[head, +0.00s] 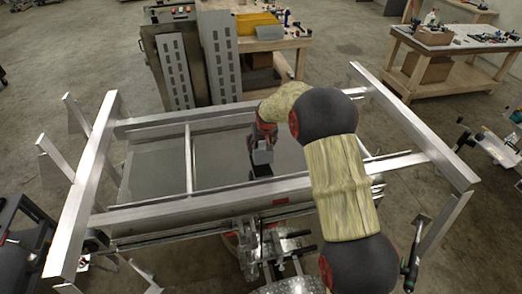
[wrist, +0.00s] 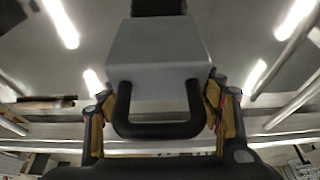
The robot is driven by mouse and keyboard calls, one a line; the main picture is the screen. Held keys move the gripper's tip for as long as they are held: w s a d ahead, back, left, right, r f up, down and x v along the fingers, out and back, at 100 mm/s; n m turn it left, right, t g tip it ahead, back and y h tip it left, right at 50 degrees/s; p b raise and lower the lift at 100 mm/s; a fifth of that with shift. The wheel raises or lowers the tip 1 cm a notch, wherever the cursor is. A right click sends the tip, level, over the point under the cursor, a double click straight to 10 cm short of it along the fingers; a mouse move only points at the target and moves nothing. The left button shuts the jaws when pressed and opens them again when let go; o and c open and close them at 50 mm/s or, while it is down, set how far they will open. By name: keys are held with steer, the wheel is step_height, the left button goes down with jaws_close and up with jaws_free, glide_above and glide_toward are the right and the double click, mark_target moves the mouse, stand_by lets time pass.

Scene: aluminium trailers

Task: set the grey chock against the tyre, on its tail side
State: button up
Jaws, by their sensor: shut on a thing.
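In the wrist view my gripper (wrist: 160,104) has its orange-padded fingers on both sides of the grey chock (wrist: 158,55), at its black handle (wrist: 160,128). In the head view the chock (head: 263,155) hangs below my gripper (head: 262,138), over the grey deck of the trailer. A dark patch lies just beyond the chock in the wrist view; I cannot tell whether it is tyre, shadow or part of the chock. A small dark round thing (head: 95,240), perhaps a tyre, shows at the trailer's left front corner, well left of the chock and partly hidden by the frame.
Aluminium rails (head: 215,203) frame the trailer around my arm, with upright posts (head: 85,190) at the left. A metal cabinet (head: 175,65) and a workbench with a yellow bin (head: 258,23) stand behind. Another bench (head: 460,45) is at right. Open floor lies between them.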

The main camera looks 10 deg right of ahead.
steer(key=shift+w+f, duration=0.2)
steer(key=shift+w, duration=0.05)
steer(key=shift+w+f+p, duration=0.1)
steer(key=shift+f+p, duration=0.35)
steer(key=shift+f, duration=1.15)
steer(key=shift+f, duration=0.1)
steer(key=o, duration=1.4)
steer(key=shift+f, duration=0.2)
steer(key=o, duration=0.4)
steer(key=shift+r, duration=0.1)
steer(key=shift+o, duration=0.2)
steer(key=shift+r, duration=0.1)
